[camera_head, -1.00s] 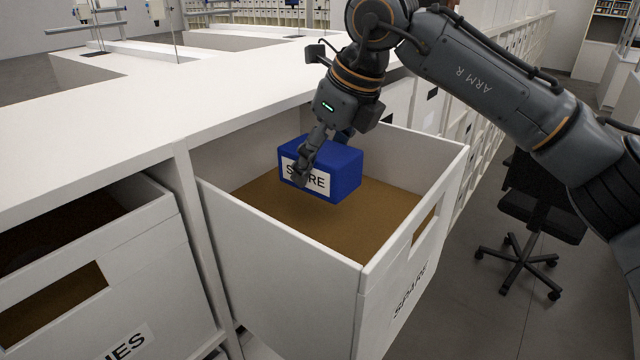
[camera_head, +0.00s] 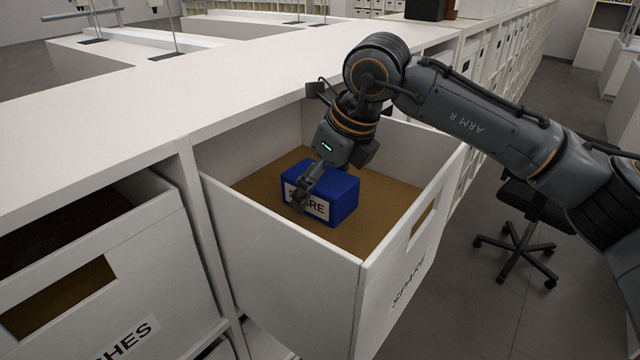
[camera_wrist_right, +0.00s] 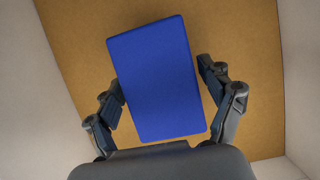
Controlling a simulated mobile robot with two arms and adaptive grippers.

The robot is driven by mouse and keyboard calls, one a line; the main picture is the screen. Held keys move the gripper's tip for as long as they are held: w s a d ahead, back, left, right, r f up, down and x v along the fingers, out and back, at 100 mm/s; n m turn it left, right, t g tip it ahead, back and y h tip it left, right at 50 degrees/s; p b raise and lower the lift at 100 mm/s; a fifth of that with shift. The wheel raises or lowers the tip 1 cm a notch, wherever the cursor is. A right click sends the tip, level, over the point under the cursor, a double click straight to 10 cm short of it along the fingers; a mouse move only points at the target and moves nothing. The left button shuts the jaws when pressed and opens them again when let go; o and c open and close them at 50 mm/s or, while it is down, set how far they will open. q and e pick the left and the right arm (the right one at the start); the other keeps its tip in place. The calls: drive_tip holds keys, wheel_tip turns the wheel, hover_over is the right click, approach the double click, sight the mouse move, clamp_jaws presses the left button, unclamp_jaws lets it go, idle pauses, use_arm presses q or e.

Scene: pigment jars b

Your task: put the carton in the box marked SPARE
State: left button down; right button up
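The carton (camera_head: 342,196) is a blue block with a white label reading SPARE, partly covered by a finger. My left gripper is not in view.
A second open white box (camera_head: 120,275), its label partly cut off and ending in HES, stands at the left. The white counter (camera_head: 110,130) runs behind both boxes. A dark chair (camera_head: 520,215) stands on the floor at the right.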

idle(0.3)
drive_tip(key=shift+r, duration=0.25)
drive_tip(key=b+v, duration=0.3)
drive_tip(key=v, duration=0.7)
drive_tip(key=shift+s+d+r, duration=0.15)
drive_tip(key=shift+r, duration=0.05)
drive_tip(key=shift+s+d+r, duration=0.1)
drive_tip(key=shift+d+r, duration=0.1)
drive_tip(key=shift+r, duration=0.35)
